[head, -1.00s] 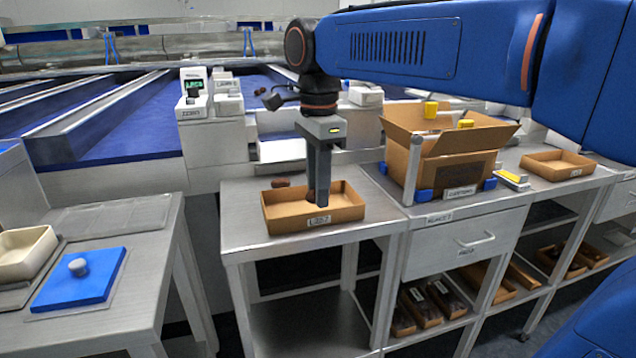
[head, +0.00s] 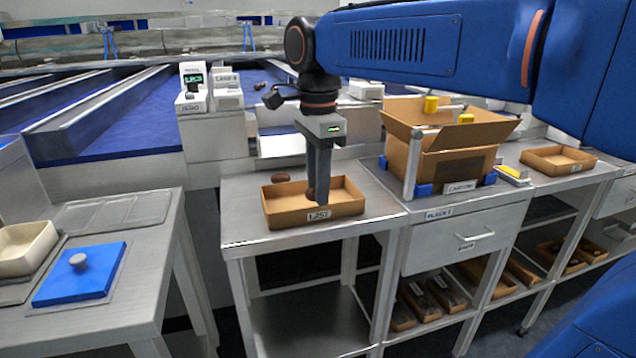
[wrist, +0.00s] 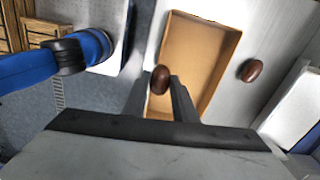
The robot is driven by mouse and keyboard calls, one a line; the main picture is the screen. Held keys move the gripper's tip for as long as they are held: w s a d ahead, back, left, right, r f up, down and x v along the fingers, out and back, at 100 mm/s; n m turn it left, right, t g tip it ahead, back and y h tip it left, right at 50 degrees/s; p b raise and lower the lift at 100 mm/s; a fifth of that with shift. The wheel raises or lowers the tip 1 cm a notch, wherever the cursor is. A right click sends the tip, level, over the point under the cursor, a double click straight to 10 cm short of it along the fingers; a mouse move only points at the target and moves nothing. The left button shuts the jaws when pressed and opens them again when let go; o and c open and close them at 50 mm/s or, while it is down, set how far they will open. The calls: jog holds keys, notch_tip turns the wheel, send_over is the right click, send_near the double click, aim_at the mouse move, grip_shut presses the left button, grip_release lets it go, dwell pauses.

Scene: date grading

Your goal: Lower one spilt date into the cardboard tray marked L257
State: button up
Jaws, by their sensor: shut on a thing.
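The cardboard tray marked L257 (head: 334,211) stands on the metal bench, its label on the front wall. In the wrist view my gripper (wrist: 160,85) is shut on a brown date (wrist: 160,79), held between the fingertips. Whether the date touches the tray floor I cannot tell. A second date (head: 281,178) lies on the bench just behind the tray; it also shows in the wrist view (wrist: 251,70), outside the tray wall.
A tall open carton (head: 440,160) stands to the right, with another shallow tray (head: 558,160) beyond it. A scale-like device (head: 193,90) stands behind on the left. The bench top in front of the tray is clear.

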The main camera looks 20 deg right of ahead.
jog(key=shift+f, duration=0.4)
dwell(0.3)
jog(key=o, duration=0.7)
jog(key=shift+o, duration=0.2)
jog(key=shift+r, duration=0.1)
notch_tip(320, 180, up, 16)
jog(key=s+d+f+n+t, duration=0.1)
jog(key=s+d+f+n, duration=0.3)
jog(key=f, duration=0.7)
jog(key=s+d+f+n+t, duration=0.2)
jog(key=s+d+f+n, duration=0.2)
jog(key=f, duration=0.7)
jog(key=s+d+f+n+t, duration=0.1)
jog(key=s+d+f+n, duration=0.3)
jog(key=s+f+n, duration=0.3)
notch_tip(320, 180, down, 5)
jog(key=shift+s+r+n+t, duration=0.15)
jog(key=shift+s+n+t, duration=0.25)
jog(key=shift+n, duration=0.5)
